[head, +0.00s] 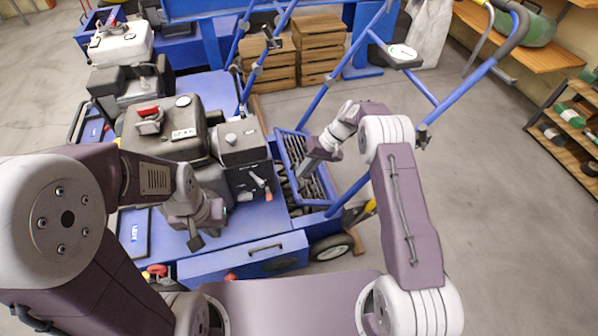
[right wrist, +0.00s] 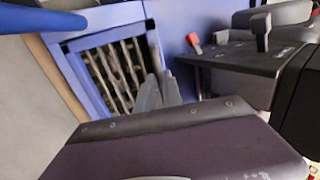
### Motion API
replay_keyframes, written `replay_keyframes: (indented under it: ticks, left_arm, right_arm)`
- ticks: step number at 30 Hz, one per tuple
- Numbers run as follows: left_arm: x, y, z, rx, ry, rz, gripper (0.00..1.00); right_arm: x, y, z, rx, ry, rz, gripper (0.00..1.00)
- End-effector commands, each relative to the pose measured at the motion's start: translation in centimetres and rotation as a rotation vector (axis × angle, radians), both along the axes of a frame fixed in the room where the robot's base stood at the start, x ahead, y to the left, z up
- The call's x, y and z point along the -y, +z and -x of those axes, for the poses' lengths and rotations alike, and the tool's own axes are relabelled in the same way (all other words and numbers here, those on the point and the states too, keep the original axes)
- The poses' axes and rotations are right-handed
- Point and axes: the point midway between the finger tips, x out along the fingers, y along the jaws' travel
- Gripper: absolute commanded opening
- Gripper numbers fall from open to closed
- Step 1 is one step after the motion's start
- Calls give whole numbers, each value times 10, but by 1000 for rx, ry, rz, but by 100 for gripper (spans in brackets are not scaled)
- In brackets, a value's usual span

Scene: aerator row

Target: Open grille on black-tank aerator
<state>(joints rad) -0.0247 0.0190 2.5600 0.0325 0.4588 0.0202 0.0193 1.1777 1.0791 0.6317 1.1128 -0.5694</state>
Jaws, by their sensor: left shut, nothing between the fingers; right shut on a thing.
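The black-tank aerator (head: 165,130) stands left of centre in the head view, with a blue body. Its blue-framed grille (head: 325,180) is on its right side, with slanted bars over a dark inside; it fills the upper left of the right wrist view (right wrist: 75,68). My right gripper (head: 303,176) is shut on the grille at its edge; the fingers (right wrist: 158,88) meet the frame's right side in the wrist view. The exact contact is partly hidden, and I cannot tell how far the grille stands open. My left gripper (head: 197,238) is shut and empty over the blue deck.
A white-tank aerator (head: 120,45) stands behind at the left. Blue handle tubes (head: 355,190) rise beside the grille. Wooden crates (head: 320,45) are at the back and a shelf (head: 570,125) is at the right. The floor to the right is clear.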

Motion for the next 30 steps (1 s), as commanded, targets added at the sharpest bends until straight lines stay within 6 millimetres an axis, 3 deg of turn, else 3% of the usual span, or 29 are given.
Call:
replay_keyframes:
  ticks: [6, 21, 22, 24, 30]
  left_arm:
    - [0, 8, 0, 0, 0, 0, 0]
    - [0, 8, 0, 0, 0, 0, 0]
    - [0, 8, 0, 0, 0, 0, 0]
    - [0, 8, 0, 0, 0, 0, 0]
    - [0, 8, 0, 0, 0, 0, 0]
  right_arm:
    - [15, 3, -2, 3, -3, 13, 0]
    - [18, 0, -2, 0, -6, 14, 0]
    - [18, 0, -2, 0, -6, 14, 16]
    - [17, 1, -2, -1, -5, 13, 32]
    - [16, 2, -2, 0, -3, 10, 32]
